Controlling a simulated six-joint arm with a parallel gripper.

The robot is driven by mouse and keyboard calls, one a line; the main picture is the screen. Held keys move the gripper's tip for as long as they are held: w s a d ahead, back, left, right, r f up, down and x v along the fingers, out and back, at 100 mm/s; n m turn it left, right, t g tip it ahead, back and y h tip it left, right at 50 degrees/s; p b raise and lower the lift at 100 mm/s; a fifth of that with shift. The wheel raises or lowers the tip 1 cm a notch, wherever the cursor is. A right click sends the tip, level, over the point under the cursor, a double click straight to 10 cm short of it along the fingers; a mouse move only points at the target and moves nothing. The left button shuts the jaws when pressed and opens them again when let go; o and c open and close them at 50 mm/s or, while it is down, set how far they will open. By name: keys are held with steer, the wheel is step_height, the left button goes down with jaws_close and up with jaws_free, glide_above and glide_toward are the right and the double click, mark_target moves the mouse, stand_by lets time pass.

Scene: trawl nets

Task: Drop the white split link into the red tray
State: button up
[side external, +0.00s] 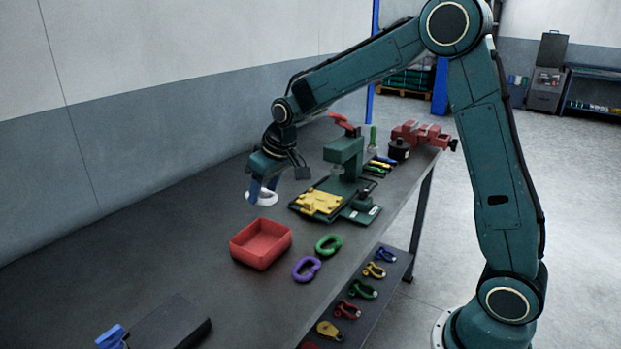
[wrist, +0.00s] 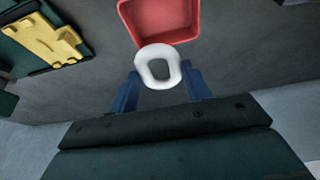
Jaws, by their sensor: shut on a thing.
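The white split link (side external: 265,198) is a thick oval ring, held between the blue fingers of my gripper (side external: 262,188) above the bench. In the wrist view the white split link (wrist: 149,56) sits between the two fingertips of my gripper (wrist: 160,78), which is shut on it. The red tray (side external: 262,243) stands on the bench, lower and nearer the camera than the link in the side view. In the wrist view the red tray (wrist: 190,36) lies just beyond the link, whose far edge overlaps the tray's near edge in the picture. The visible tray floor looks empty.
A purple link (side external: 306,269) and a green link (side external: 328,245) lie right of the tray. A green press (side external: 345,160) with a yellow fixture (side external: 317,202) stands behind them. A red vise (side external: 420,135) is at the far end. The bench left of the tray is clear.

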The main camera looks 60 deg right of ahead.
steer(key=shift+f, duration=2)
steer(key=o, duration=1.2)
steer(key=shift+r, duration=0.1)
step_height(320, 180, up, 13)
glide_above(266, 202)
steer(key=s+d, duration=0.2)
steer(key=s, duration=0.2)
steer(key=shift+w+a+f, duration=0.1)
steer(key=shift+w+f, duration=0.1)
steer(key=shift+w, duration=0.05)
